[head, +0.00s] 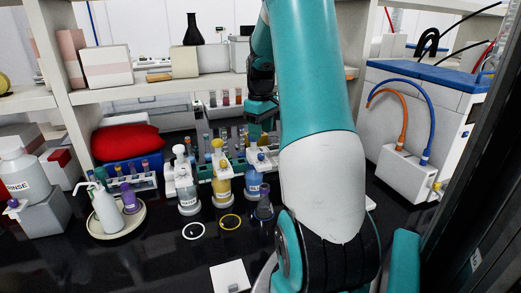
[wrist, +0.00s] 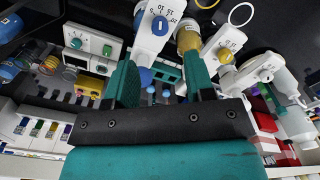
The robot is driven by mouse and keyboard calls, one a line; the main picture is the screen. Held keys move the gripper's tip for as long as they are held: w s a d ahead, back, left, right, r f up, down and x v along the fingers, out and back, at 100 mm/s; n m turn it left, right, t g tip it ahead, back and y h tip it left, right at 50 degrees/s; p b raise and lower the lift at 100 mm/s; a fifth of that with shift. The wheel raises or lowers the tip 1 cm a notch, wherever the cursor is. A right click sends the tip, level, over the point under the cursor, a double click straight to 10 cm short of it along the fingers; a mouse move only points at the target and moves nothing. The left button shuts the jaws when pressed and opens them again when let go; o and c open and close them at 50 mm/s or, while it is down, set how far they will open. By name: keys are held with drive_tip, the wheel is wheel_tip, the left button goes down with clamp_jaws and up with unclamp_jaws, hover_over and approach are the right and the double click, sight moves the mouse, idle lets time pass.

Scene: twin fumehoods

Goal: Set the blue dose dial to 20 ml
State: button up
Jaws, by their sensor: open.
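The blue dose dial (wrist: 160,25) sits on the white head of a bottle-top dispenser, with printed numbers beside it, in the wrist view. In the head view the blue dial (head: 261,157) is small, on the rightmost of three dispenser bottles, above a blue-labelled bottle (head: 253,181). My gripper (wrist: 160,72) is open, with its two green fingers apart and nothing held. The dial lies beyond the fingertips, roughly in line with the gap. In the head view my gripper (head: 257,126) is above and behind the bottles, partly hidden by my arm. The dial's exact setting is too small to tell.
A yellow-dial dispenser (head: 220,178) and a white one (head: 187,188) stand close on the left.

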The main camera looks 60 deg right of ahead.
sight(261, 154)
wheel_tip(261, 154, down, 8)
drive_tip(key=shift+f+p, duration=0.1)
drive_tip(key=shift+p, duration=0.7)
drive_tip(key=shift+c, duration=0.4)
clamp_jaws()
